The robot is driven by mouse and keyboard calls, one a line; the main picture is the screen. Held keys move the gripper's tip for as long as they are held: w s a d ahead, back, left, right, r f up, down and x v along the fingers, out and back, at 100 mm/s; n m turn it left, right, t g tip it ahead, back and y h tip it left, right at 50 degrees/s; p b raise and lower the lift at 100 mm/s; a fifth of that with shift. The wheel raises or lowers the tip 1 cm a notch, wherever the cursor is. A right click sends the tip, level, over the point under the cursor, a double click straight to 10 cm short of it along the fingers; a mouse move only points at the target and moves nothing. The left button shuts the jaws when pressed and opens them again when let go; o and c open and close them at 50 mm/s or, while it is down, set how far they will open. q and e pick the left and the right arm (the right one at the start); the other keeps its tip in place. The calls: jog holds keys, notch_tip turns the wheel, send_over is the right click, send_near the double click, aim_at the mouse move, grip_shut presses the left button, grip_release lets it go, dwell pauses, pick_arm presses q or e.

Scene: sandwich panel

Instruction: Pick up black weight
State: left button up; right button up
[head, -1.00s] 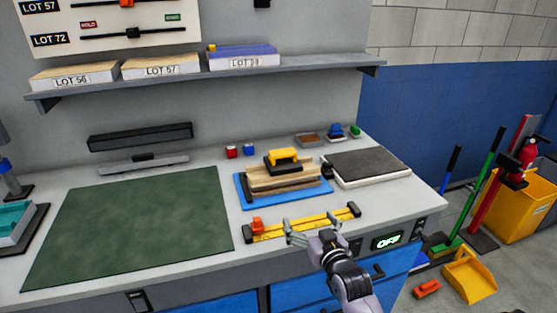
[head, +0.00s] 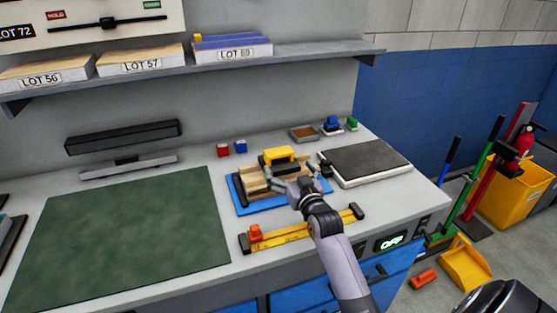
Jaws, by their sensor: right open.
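The black weight (head: 265,164) has a yellow handle (head: 279,153) on top. It sits on a stack of wooden boards (head: 253,183), which lies on a blue tray (head: 238,194) on the workbench. My right gripper (head: 292,176) is open, low over the front of the stack, just in front of and below the weight in the picture. It hides part of the boards and the weight's lower front. I cannot tell whether it touches the stack. My left gripper is not in view.
A yellow ruler (head: 285,236) with an orange slider (head: 255,231) lies in front of the tray. A dark-topped flat slab (head: 365,160) is to the right. The green mat (head: 120,240) on the left is clear. A shelf (head: 300,55) overhangs behind.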

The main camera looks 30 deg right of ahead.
aim_at(281, 157)
jog(key=shift+x, duration=0.85)
jog(key=shift+w, duration=0.4)
jog(key=shift+w+d+r, duration=0.1)
jog(key=shift+w+d, duration=0.05)
jog(key=shift+w, duration=0.2)
jog(key=shift+w+d+r+p, duration=0.1)
jog(key=shift+w+p, duration=0.2)
jog(key=shift+w, duration=0.05)
jog(key=x, duration=0.3)
jog(key=shift+w+p, duration=0.15)
jog(key=shift+p, duration=0.15)
jog(key=shift+w, duration=0.45)
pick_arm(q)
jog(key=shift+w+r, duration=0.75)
pick_arm(e)
jog(key=shift+c, duration=0.4)
